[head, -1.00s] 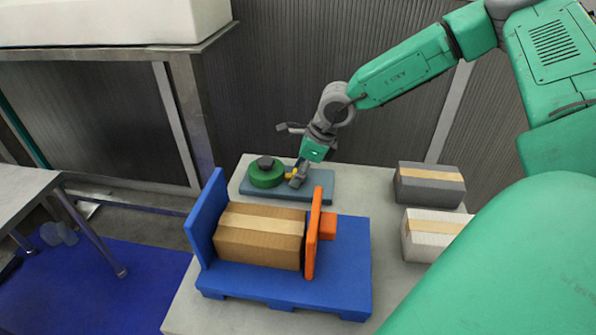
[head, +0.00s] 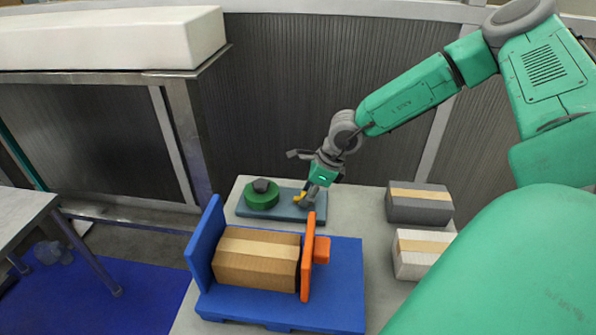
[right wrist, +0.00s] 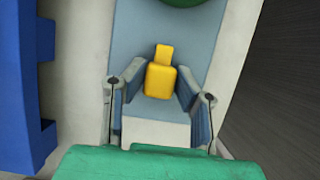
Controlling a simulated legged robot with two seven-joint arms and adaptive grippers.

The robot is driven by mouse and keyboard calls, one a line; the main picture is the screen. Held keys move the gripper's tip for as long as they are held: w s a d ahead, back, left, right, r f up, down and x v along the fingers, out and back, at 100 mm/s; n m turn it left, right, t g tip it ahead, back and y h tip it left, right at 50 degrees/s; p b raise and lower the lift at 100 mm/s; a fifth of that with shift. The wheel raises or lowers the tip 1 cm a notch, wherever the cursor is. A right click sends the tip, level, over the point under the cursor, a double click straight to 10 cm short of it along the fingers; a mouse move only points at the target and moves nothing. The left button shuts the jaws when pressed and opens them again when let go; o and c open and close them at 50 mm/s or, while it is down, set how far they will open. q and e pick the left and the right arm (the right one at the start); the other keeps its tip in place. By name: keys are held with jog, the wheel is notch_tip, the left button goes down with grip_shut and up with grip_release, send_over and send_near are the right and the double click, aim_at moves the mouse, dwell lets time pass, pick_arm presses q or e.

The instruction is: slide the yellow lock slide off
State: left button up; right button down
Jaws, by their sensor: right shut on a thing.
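The yellow lock slide (head: 300,197) is over the blue-grey base plate (head: 232,210), to the right of the green reel (head: 262,199) and apart from it. My right gripper (head: 307,200) is shut on the slide. In the right wrist view the slide (right wrist: 161,78) shows a narrow tongue pointing toward the reel (right wrist: 187,2) and a wider block between the fingertips (right wrist: 161,90). I cannot tell whether the slide touches the plate. My left gripper is not in view.
In front is a blue fixture (head: 345,290) with a brown taped box (head: 256,262) against an orange plate (head: 308,257). A grey box (head: 420,206) and a white box (head: 412,262) stand on the right of the pale table (head: 350,215).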

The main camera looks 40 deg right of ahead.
jog(key=c, duration=1.3)
grip_release()
jog(key=shift+d, duration=0.15)
jog(key=shift+c, duration=0.2)
jog(key=shift+o, duration=0.3)
jog(key=shift+s, duration=0.1)
jog(key=shift+d, duration=0.2)
jog(key=shift+r, duration=0.5)
jog(key=v, duration=1)
jog(key=shift+s+r, duration=0.15)
jog(key=shift+r, duration=0.2)
jog(key=shift+d, duration=0.2)
